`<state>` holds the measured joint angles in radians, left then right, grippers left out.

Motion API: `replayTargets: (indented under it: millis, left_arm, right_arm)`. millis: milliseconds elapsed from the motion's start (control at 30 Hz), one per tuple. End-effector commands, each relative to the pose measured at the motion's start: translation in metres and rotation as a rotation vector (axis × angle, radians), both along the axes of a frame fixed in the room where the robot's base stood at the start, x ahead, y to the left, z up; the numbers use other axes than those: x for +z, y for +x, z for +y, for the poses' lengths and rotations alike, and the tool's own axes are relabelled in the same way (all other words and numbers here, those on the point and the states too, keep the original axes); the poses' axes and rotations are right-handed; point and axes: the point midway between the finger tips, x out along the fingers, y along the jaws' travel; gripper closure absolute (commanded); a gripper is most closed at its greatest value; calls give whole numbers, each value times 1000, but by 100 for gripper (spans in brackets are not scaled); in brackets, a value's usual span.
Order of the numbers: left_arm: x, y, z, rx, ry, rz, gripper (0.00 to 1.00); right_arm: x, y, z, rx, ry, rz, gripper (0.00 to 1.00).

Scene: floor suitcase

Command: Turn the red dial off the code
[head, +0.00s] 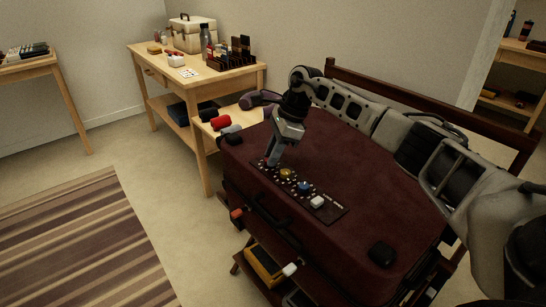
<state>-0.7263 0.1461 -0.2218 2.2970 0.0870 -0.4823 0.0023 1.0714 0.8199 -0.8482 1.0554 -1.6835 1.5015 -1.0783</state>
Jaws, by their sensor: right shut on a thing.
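The dark red suitcase (345,180) lies flat on a wooden rack. A dark panel (336,210) on its top carries a yellow dial (286,174), a blue dial (304,187) and a white block-like part (317,202), with small white marks around the dials. My right gripper (272,163) points down at the panel's far-left end, beside the yellow dial. It is shut on what is most likely the red dial, which its fingers hide. I cannot see the dial's pointer or angle. My left gripper is not in view.
A wooden table (240,78) at the back holds a cream case (192,34), a bottle and small items. A red roll (220,122) and dark objects lie near the suitcase's far-left corner. A striped rug (85,245) covers the floor at left.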

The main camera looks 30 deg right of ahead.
Motion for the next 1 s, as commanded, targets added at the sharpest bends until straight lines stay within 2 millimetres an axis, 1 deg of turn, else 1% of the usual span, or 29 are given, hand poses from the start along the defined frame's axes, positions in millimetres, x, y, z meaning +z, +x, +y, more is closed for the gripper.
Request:
replayTargets:
  millis: [33,267,500,700,1000]
  left_arm:
    - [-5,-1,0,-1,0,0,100]
    - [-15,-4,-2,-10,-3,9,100]
    - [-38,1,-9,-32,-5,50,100]
    - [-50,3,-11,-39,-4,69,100]
    - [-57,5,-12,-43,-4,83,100]
  right_arm:
    - [-1,2,0,44,1,-3,100]
    - [-1,4,0,258,1,-4,100]
    - [0,5,0,444,0,-4,100]
    - [0,6,-1,553,0,-4,100]
    - [1,7,-1,626,-1,-4,100]
